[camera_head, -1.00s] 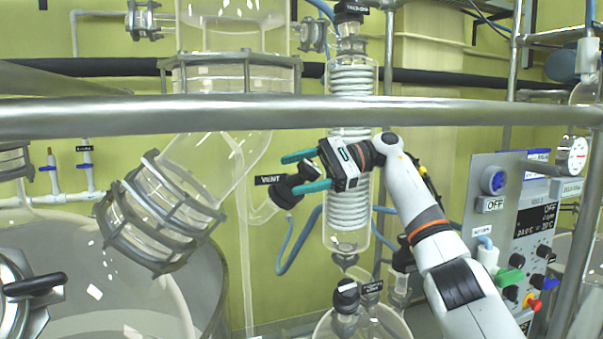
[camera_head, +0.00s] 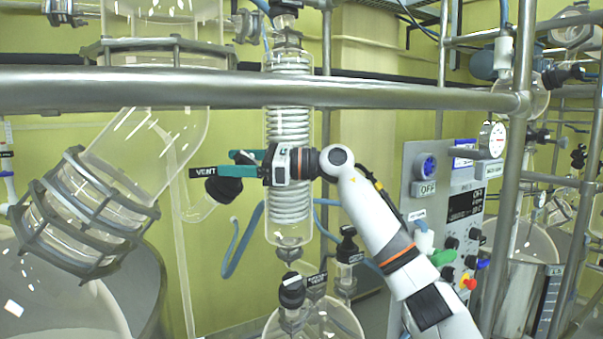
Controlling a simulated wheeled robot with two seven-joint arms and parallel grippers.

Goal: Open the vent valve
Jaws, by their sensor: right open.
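The vent valve (camera_head: 222,188) is a black knob on a clear glass side tube, with a black "VENT" label (camera_head: 203,172) at its left. My right gripper (camera_head: 232,163) has two teal fingers pointing left, spread apart. One finger lies above the knob and the other crosses in front of its upper part. I cannot tell whether the fingers touch the knob. My right arm reaches up from the lower right, passing in front of the coiled glass condenser (camera_head: 288,110). My left gripper does not show.
A horizontal steel rail (camera_head: 400,95) crosses in front, above my right gripper. A large clamped glass pipe (camera_head: 85,215) stands at the left. A control panel (camera_head: 445,200) with knobs stands right of my arm. A blue hose (camera_head: 242,242) hangs below the valve.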

